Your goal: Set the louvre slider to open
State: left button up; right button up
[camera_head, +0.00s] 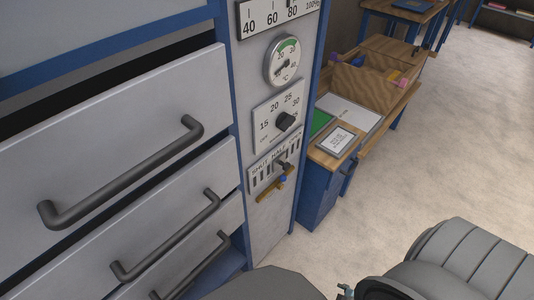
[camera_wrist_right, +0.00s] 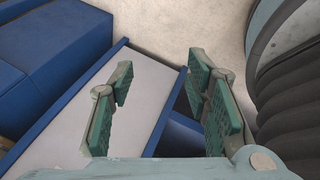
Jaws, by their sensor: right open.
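The louvre slider panel (camera_head: 262,176) is on the narrow grey control column, under the temperature knob. It is a pale plate with dark slots and lettering that seems to read SHUT and HALF, the rest too small to read. A dark slider knob (camera_head: 283,165) sits toward its right part; its exact setting cannot be told. My right gripper (camera_wrist_right: 160,97) is open and empty, with green pads apart, above a pale panel with blue edges. In the head view my right arm is low at the right, well away from the slider. My left gripper is not in view.
A brass-coloured fitting with a blue part (camera_head: 275,187) is just below the slider. Above are a black knob (camera_head: 286,121) and a round gauge (camera_head: 284,61). Drawers with protruding handles (camera_head: 120,180) stand left. A wooden bench (camera_head: 330,160) stands right; open floor (camera_head: 440,140) lies beyond.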

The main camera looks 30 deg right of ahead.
jog(key=w+d+r+n+t+b, duration=0.1)
jog(key=w+d+r+n+t, duration=0.3)
jog(key=w+d+r+n, duration=0.3)
jog(key=n+t+y+b, duration=0.2)
jog(key=n+t+y, duration=0.5)
jog(key=n, duration=1.7)
send_near(289, 167)
jog(key=s+d+f+t, duration=0.1)
jog(key=s+f, duration=0.1)
jog(key=s, duration=0.3)
jog(key=shift+n, duration=0.7)
jog(key=b+x, duration=0.8)
jog(key=r+b+x, duration=0.1)
jog(key=b+x, duration=0.3)
jog(key=x, duration=0.1)
jog(key=shift+w+a+b, duration=0.1)
jog(key=shift+b, duration=0.3)
jog(key=shift+w+r, duration=0.15)
jog(key=shift+w, duration=0.3)
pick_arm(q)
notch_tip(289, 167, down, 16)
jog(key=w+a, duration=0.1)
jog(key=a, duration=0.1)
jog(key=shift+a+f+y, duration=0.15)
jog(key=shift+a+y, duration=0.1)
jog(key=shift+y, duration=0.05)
pick_arm(e)
jog(key=shift+w, duration=0.1)
